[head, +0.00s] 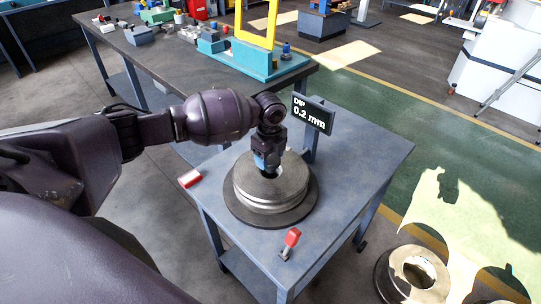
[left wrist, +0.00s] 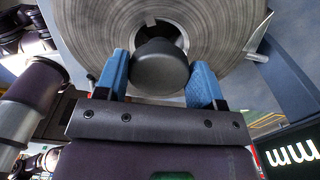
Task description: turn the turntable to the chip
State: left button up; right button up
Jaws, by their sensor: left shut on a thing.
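The turntable (head: 240,208) is a dark round base on a small blue-grey table, with a stack of grey metal discs (head: 290,180) on it. My left gripper (head: 268,168) points down over the middle of the stack. In the left wrist view its blue fingers (left wrist: 160,82) are shut on a dark rounded knob (left wrist: 160,68) in front of the discs' central hole. The grooved disc face (left wrist: 225,35) fills the top of that view. I cannot make out a chip with certainty. My right gripper is not in view.
A black display (head: 312,114) reading "DIP 0.2 mm" stands behind the discs. A metal ring (head: 415,272) lies low at the right.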

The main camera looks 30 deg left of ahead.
pick_arm(q)
jog(key=o, duration=1.3)
notch_tip(320, 180, up, 11)
jog(key=shift+f, duration=0.1)
